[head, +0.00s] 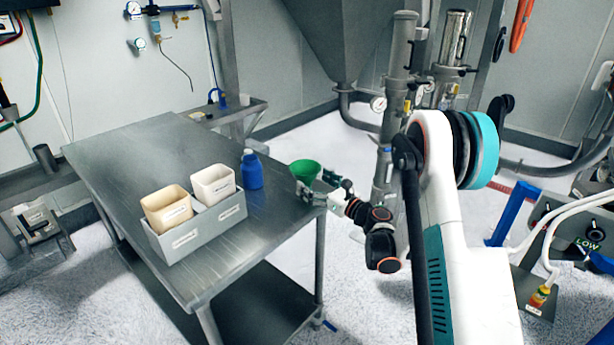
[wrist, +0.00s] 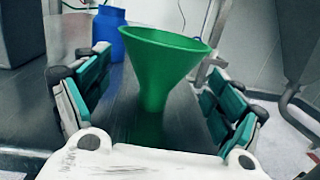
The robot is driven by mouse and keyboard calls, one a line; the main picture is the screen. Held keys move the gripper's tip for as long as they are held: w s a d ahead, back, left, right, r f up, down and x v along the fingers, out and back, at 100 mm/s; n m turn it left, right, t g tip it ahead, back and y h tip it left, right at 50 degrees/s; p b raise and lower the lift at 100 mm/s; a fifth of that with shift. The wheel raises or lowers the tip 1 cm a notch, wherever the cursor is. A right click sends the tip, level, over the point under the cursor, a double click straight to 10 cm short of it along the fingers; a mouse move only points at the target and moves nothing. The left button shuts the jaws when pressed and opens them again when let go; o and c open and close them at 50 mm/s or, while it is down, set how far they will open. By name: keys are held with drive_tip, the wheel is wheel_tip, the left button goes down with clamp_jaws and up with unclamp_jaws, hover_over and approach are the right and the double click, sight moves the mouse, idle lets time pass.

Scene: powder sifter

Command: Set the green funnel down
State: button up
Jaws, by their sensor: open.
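The green funnel (head: 305,171) is at the right side of the steel table, near its edge, in the head view. In the wrist view the funnel (wrist: 160,65) is upright, wide mouth up, its narrow end low near the table top. My gripper (head: 318,190) is at the funnel. In the wrist view its two green-padded fingers (wrist: 160,100) stand apart on either side of the funnel, with gaps between the pads and its narrow part. Whether the funnel's lower end touches the table is hard to tell.
The steel table (head: 130,150) carries a blue bottle (head: 250,170) left of the funnel. A grey holder (head: 205,232) with a beige bin (head: 167,208) and a white bin (head: 212,184) stands further left. The table's back left is clear.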

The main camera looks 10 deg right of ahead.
drive_tip(key=p+v, duration=0.1)
drive_tip(key=v, duration=0.7)
drive_tip(key=shift+p, duration=0.3)
